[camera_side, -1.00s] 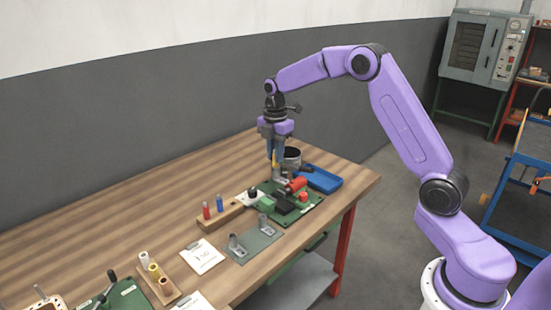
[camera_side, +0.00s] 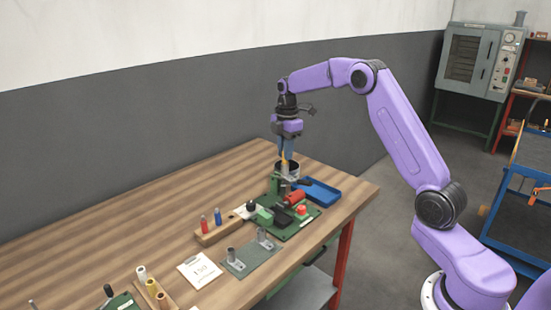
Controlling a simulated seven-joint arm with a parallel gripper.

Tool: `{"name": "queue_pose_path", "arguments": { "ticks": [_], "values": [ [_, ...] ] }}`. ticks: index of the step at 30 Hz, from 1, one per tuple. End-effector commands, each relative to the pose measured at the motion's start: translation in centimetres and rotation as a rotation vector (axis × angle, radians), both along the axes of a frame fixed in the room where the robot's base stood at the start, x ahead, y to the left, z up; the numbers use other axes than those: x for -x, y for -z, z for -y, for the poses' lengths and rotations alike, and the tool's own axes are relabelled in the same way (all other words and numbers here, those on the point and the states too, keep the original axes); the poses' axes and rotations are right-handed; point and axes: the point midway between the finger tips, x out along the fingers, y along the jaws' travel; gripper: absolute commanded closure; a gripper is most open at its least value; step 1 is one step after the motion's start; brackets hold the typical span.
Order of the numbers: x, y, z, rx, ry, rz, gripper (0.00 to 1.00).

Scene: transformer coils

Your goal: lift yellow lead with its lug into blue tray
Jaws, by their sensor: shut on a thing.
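The lug is too small to make out. The gripper points down above the green board at the far end of the bench, in line with a dark round pot. The blue tray (camera_side: 320,193) lies on the bench just right of the gripper and lower in the picture. The visible part of the tray looks empty.
A green board (camera_side: 302,225) with a red cylinder (camera_side: 294,198) and a red button (camera_side: 302,210) is in front of the tray. A wooden block (camera_side: 218,234) with red and blue pegs is left. The bench's back left is clear.

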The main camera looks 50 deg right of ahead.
Motion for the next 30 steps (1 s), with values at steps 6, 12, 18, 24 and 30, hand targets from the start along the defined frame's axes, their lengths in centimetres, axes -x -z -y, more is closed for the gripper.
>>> {"name": "queue_pose_path", "arguments": {
  "ticks": [6, 12, 18, 24, 30],
  "values": [
    [-0.3, 0.0, 8.6, -0.028, 0.295, 0.009, 1.00],
    [0.4, -0.1, 13.6, -0.047, 0.467, 0.016, 1.00],
    [0.9, 0.1, 15.3, -0.054, 0.527, 0.018, 1.00],
    [0.9, 1.2, 15.3, -0.054, 0.529, 0.016, 1.00],
    [0.9, 2.9, 15.3, -0.054, 0.528, 0.016, 1.00]
  ]
}}
